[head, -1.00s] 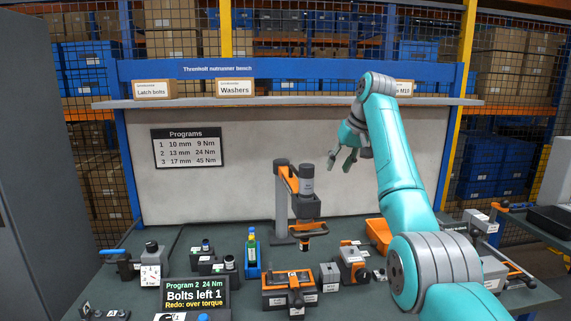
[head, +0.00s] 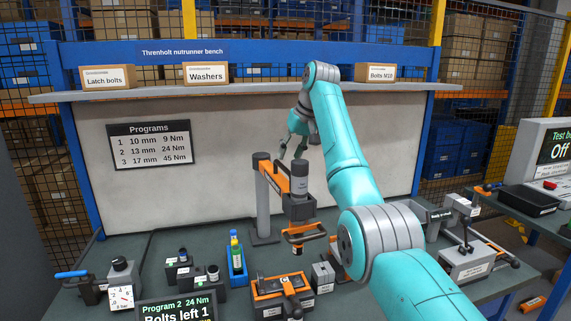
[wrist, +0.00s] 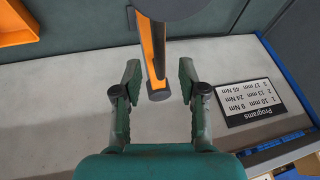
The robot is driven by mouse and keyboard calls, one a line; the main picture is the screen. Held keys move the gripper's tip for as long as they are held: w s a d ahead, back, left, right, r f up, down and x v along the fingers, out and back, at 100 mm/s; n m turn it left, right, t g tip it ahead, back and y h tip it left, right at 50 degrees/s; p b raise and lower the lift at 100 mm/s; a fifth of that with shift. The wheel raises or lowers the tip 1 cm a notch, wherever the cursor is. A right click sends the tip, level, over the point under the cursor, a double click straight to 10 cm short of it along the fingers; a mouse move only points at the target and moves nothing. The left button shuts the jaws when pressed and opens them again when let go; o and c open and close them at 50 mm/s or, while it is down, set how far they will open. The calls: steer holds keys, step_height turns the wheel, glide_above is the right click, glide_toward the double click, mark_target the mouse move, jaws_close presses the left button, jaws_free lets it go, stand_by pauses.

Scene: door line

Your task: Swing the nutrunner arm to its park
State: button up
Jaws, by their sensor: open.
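The nutrunner arm (head: 271,174) is an orange beam on a grey post (head: 262,205) at the bench's middle. Its beam carries a grey motor (head: 299,184) and an orange handle (head: 305,236) at its right, front end. My gripper (head: 292,151) is open and empty, just above and behind the beam in the head view. In the wrist view, my gripper (wrist: 160,78) points down with its fingers apart. The beam (wrist: 153,48) and the post's grey cap (wrist: 159,95) show between them, below, with no clear contact. I cannot pick out a marked park.
An orange fixture (head: 281,296) stands below the nutrunner. A blue bottle holder (head: 236,262), sockets and a gauge (head: 121,297) stand left. A shelf (head: 240,91) with boxes and a back panel (head: 225,140) bound the rear.

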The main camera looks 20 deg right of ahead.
steer(key=shift+x, duration=2.3)
jaws_close()
